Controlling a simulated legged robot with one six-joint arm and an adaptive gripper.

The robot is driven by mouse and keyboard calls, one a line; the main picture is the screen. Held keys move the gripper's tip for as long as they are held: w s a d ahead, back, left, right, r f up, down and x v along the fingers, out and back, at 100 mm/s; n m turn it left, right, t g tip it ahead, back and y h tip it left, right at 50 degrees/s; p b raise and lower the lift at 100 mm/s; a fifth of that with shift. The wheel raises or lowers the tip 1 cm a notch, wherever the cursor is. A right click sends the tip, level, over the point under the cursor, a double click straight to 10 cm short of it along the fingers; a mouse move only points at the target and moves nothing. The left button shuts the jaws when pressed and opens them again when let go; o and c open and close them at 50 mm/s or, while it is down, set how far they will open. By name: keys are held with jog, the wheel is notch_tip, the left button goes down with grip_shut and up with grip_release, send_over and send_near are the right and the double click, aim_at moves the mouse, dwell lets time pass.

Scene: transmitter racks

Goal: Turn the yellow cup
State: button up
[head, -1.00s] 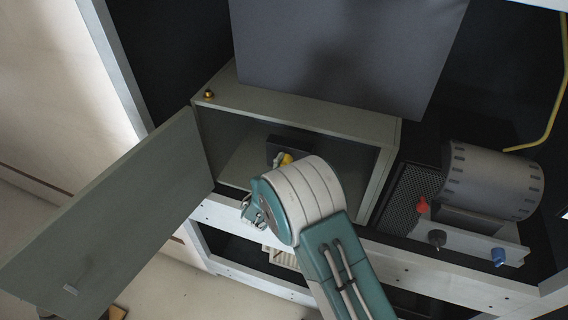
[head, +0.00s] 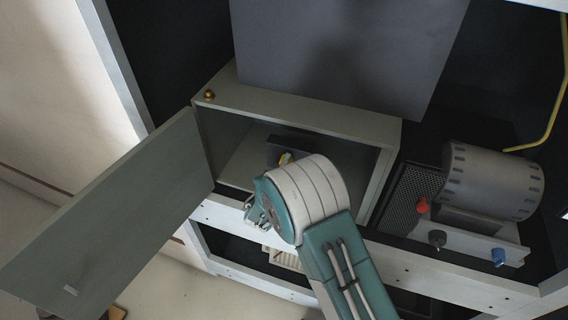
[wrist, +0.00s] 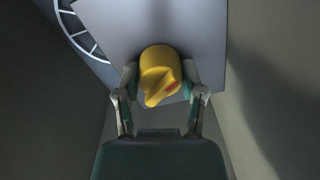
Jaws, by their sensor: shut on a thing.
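The yellow cup (wrist: 160,72) shows between the two fingers of my gripper (wrist: 160,88) in the wrist view. It is rounded, with a pointed part toward the wrist and a small red patch on its right side. My gripper is shut on it, one finger at each side. In the head view only a small part of the yellow cup (head: 285,159) shows, in front of a dark block (head: 290,145) inside the open grey cabinet (head: 215,103). My arm hides the rest of it and the fingertips there.
The cabinet door (head: 110,215) stands open to the left. A grey panel (head: 345,50) rises above the cabinet. At the right are a grey cylinder (head: 495,180), a red knob (head: 423,205), a black knob (head: 437,239) and a blue knob (head: 498,257).

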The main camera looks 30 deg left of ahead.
jog(key=shift+d+f+m, duration=0.15)
jog(key=shift+f+m, duration=0.1)
jog(key=shift+m, duration=0.25)
jog(key=shift+f, duration=0.1)
jog(key=o, duration=1.2)
jog(key=shift+d, duration=0.1)
jog(key=shift+c, duration=0.2)
jog(key=shift+s+r, duration=0.2)
jog(key=shift+s, duration=0.25)
jog(key=s, duration=0.3)
jog(key=s+d, duration=0.1)
jog(key=s, duration=0.6)
jog(key=shift+s+d+r, duration=0.1)
jog(key=shift+s+d, duration=0.05)
jog(key=shift+s, duration=0.25)
